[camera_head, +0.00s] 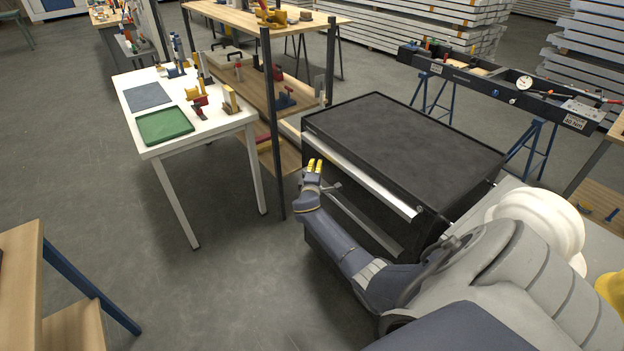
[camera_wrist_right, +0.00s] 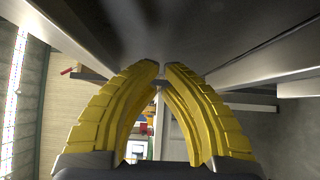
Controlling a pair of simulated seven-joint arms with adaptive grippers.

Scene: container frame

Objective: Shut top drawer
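The black drawer cabinet (camera_head: 415,130) stands right of centre in the head view. Its top drawer (camera_head: 365,178) shows as a long silver front edge just below the black top; how far it stands out is hard to tell. A lower silver strip (camera_head: 368,226) runs below it, partly behind my right arm. My right gripper (camera_head: 315,166) is at the cabinet's left front corner, near the drawer's left end. In the wrist view its yellow fingers (camera_wrist_right: 162,68) nearly meet at the tips with nothing between them. Contact with the drawer cannot be told. My left gripper is out of view.
A shelf rack (camera_head: 268,110) with dark posts stands close behind and left of the gripper. A white table (camera_head: 215,128) with a green tray (camera_head: 164,126) is further left. Open floor (camera_head: 240,270) lies in front.

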